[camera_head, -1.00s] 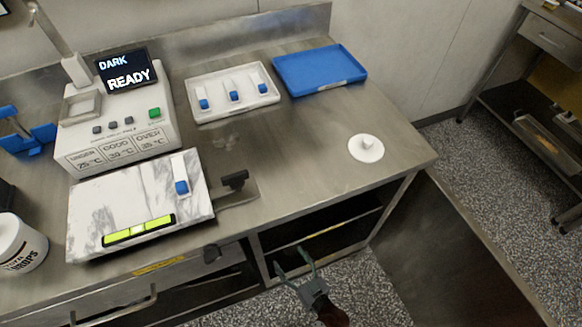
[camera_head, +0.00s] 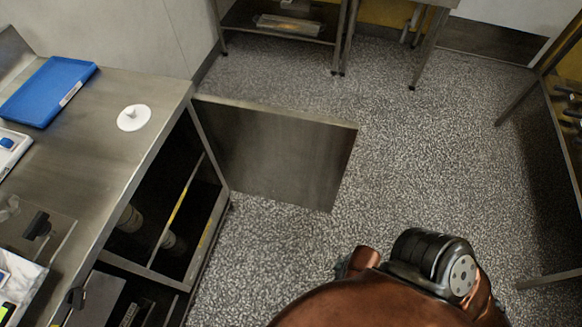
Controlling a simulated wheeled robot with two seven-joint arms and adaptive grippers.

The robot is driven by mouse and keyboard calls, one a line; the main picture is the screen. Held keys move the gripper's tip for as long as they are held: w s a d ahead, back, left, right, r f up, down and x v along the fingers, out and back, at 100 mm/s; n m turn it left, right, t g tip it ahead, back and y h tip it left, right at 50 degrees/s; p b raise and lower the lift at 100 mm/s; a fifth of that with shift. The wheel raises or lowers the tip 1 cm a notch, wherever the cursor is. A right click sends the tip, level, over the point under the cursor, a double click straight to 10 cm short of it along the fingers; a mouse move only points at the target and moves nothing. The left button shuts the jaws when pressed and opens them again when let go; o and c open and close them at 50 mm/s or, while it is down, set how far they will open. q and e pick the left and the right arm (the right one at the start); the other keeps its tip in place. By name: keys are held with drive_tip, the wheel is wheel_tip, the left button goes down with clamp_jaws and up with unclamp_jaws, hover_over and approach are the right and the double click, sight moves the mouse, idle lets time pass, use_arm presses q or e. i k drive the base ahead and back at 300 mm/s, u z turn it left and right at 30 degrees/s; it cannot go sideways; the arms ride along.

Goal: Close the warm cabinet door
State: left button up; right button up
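The warm cabinet door (camera_head: 275,150) is a flat grey metal panel. It stands wide open, sticking out to the right from the far front corner of the steel bench. The cabinet (camera_head: 210,215) under the bench shows a dark open interior, with a couple of pale cylindrical items (camera_head: 130,218) inside. One of my arms fills the bottom middle of the view, with copper and black parts. Neither gripper shows, and nothing of mine is seen touching the door.
The bench top (camera_head: 110,90) holds a blue tray (camera_head: 50,90), a white round lid with a knob (camera_head: 134,117) and part of a white tray (camera_head: 12,150). Speckled floor (camera_head: 430,170) is clear right of the door. Steel racks (camera_head: 285,25) stand behind, with another at the right edge.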

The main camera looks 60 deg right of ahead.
sight(299, 159)
drive_tip(key=z, duration=3.2)
drive_tip(key=i, duration=3.05)
drive_tip(key=u, duration=4.4)
